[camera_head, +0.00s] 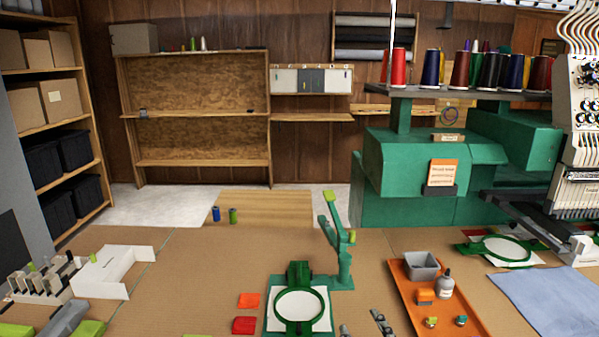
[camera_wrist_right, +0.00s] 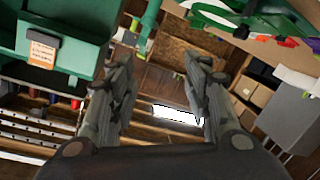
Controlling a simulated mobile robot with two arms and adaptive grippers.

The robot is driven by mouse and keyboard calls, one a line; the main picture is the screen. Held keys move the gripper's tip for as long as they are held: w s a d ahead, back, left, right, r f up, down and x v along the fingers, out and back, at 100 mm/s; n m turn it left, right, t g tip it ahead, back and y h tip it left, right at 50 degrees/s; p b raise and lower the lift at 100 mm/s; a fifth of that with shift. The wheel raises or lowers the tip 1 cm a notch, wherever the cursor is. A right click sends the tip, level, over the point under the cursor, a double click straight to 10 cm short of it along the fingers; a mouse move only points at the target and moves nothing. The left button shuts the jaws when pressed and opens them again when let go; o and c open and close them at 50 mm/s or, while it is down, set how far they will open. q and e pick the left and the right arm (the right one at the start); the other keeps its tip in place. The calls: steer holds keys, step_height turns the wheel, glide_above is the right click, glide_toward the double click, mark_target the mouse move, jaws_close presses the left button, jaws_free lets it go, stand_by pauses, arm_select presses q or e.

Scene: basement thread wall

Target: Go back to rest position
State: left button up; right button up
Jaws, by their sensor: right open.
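My right gripper (camera_wrist_right: 160,82) is open in the right wrist view, its two grey fingers apart with nothing between them. In the head view, the grey finger ends of my right gripper (camera_head: 364,327) show at the bottom edge, just right of the green hoop (camera_head: 325,308) on its white sheet. They appear apart from the hoop and from the orange tray (camera_head: 405,292).
A green embroidery machine (camera_head: 398,165) with thread cones stands at the back right. A green upright stand (camera_head: 341,250) rises behind the hoop. Red pads (camera_head: 244,325), a white box (camera_head: 112,270) and a blue cloth (camera_head: 548,295) lie on the table. Brown table surface (camera_head: 195,270) is clear at centre-left.

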steer(key=s+d+f+m+g+h, duration=0.15)
steer(key=s+d+f+g, duration=0.35)
steer(key=s+f, duration=0.7)
steer(key=s+d+f+m+g, duration=0.3)
steer(key=s+f+g, duration=0.6)
steer(key=s, duration=0.5)
step_height(320, 180, down, 26)
steer(key=s, duration=0.1)
steer(key=s+d+f+g, duration=0.1)
steer(key=s+d+f, duration=0.2)
steer(key=s+f, duration=1.3)
steer(key=shift+s+f, duration=0.2)
steer(key=shift+s, duration=0.4)
stand_by(1.5)
